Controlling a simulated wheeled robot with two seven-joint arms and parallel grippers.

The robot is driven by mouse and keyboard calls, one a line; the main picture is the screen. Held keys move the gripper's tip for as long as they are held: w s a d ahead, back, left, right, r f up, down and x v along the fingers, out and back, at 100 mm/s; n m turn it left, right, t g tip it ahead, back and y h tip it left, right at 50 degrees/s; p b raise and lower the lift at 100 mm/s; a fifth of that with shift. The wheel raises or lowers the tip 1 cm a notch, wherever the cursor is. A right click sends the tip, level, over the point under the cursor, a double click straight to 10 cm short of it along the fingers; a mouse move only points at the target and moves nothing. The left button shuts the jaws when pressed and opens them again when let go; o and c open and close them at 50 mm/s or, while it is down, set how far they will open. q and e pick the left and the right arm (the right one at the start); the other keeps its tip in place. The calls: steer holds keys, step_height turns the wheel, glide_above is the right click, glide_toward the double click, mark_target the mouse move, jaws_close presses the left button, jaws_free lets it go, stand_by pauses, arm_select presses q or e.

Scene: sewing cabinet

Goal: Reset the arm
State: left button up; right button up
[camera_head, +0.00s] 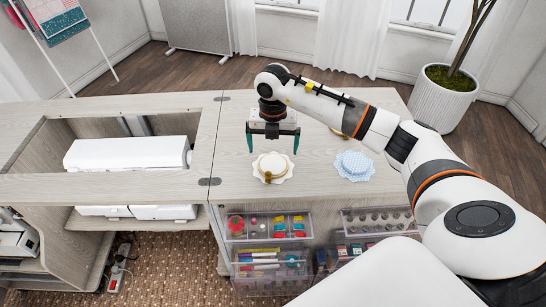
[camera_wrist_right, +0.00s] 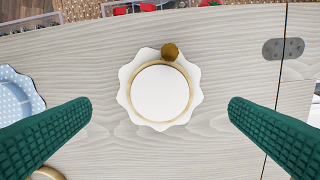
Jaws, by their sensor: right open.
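My right gripper (camera_head: 272,147) is open and empty above the cabinet top. In the right wrist view its two green fingers stand wide apart, with nothing between the tips. Below it on the cabinet top lies a white scalloped piece with a wooden hoop (camera_head: 273,167). The piece also shows in the right wrist view (camera_wrist_right: 160,92), with a small brass-coloured knob at the hoop's edge. The gripper looks clear of it. My right arm reaches in from the lower right. My left gripper is not in view.
A white sewing machine (camera_head: 128,153) sits in the opening at left. Clear drawers (camera_head: 268,228) with sewing supplies are under the front edge. A potted plant (camera_head: 442,100) stands behind.

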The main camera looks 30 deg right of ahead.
step_height(320, 180, up, 5)
